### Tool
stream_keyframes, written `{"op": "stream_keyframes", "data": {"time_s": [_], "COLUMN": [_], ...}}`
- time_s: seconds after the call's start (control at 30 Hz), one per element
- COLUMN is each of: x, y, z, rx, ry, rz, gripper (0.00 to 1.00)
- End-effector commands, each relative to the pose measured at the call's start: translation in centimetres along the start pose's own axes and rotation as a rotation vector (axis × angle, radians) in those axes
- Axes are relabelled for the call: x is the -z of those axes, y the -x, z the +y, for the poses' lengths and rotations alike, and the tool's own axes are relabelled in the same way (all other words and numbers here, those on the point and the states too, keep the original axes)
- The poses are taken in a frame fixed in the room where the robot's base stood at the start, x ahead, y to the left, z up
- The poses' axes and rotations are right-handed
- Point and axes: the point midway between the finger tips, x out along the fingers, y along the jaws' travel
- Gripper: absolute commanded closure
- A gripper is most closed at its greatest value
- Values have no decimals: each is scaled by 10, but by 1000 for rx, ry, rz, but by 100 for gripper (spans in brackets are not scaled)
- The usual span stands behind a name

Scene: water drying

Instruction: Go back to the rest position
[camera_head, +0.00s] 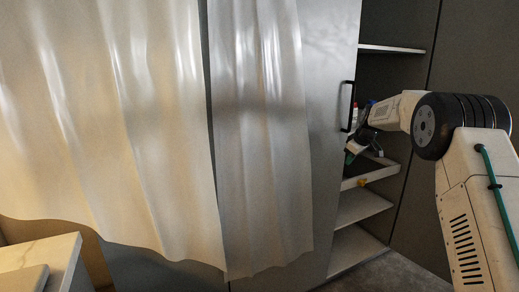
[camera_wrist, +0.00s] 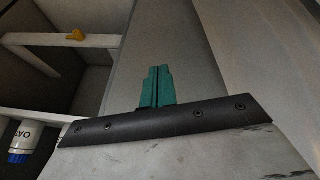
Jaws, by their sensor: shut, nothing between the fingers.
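My gripper (camera_wrist: 157,88) has teal fingers that are pressed together with nothing between them. In the head view my arm comes in from the right and my gripper (camera_head: 350,157) is at the open cabinet, just above the tray-like shelf and close to the door's edge. The grey cabinet door (camera_head: 330,70) stands open with a black vertical handle (camera_head: 347,106). In the wrist view a flat grey panel lies behind the fingers. I cannot tell whether the fingers touch it.
The cabinet holds several shelves (camera_head: 360,208). A tray-like shelf has an orange knob (camera_head: 362,182), also seen in the wrist view (camera_wrist: 75,35). A white bottle with a blue cap (camera_wrist: 22,140) is at lower left there. Pale curtains (camera_head: 110,120) hang left; a white counter (camera_head: 40,255) stands below.

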Motion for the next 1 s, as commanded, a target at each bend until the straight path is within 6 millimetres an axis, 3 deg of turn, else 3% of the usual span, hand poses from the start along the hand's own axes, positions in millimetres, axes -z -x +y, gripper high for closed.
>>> {"op": "stream_keyframes", "data": {"time_s": [0.1,0.27,0.7,1.0], "x": [-29,-58,-146,-217], "y": [16,52,178,246], "z": [-38,-87,-230,-321], "rx": [64,111,132,99], "ry": [-140,-281,-561,-671], "rz": [-86,-182,-393,-481], "gripper": [100,100,100,100]}}
